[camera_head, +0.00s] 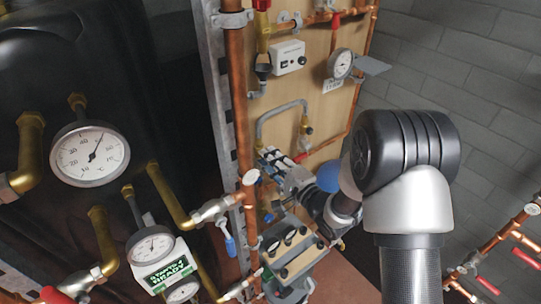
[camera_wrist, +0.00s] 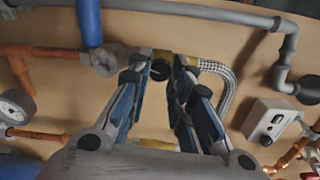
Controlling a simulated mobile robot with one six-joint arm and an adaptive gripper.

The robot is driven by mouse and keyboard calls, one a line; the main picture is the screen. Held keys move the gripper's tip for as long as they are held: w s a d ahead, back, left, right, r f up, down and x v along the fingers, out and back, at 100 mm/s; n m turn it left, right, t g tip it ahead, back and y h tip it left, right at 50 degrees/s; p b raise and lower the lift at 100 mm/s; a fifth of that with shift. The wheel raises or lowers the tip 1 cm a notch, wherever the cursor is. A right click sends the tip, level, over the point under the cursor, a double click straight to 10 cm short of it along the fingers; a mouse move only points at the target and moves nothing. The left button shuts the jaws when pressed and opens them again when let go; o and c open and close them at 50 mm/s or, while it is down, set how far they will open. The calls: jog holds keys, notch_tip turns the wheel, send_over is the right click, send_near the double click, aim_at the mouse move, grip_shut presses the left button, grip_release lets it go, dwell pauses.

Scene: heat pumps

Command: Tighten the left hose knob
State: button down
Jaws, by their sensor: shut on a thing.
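A small dark round knob (camera_wrist: 160,70) shows between the fingertips of my gripper (camera_wrist: 160,77) in the wrist view, with brass fittings beside it. My gripper is shut on this knob. A braided grey hose (camera_wrist: 228,88) curves away just right of the fingers; part of its run is hidden behind them. In the head view the hose (camera_head: 281,109) arches over the wooden board, and my gripper (camera_head: 268,160) reaches in from the right below it. The fingers and wrist hide the held knob there.
The wooden board (camera_head: 318,85) carries a white control box (camera_head: 288,57), a pressure gauge (camera_head: 341,63) and copper pipes (camera_head: 238,110) close around my gripper. A dial thermometer (camera_head: 90,154) is at left.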

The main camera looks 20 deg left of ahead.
jog(key=m+p, duration=0.9)
jog(key=m, duration=0.5)
jog(key=shift+r, duration=0.1)
dwell(0.3)
jog(key=c, duration=1.4)
grip_release()
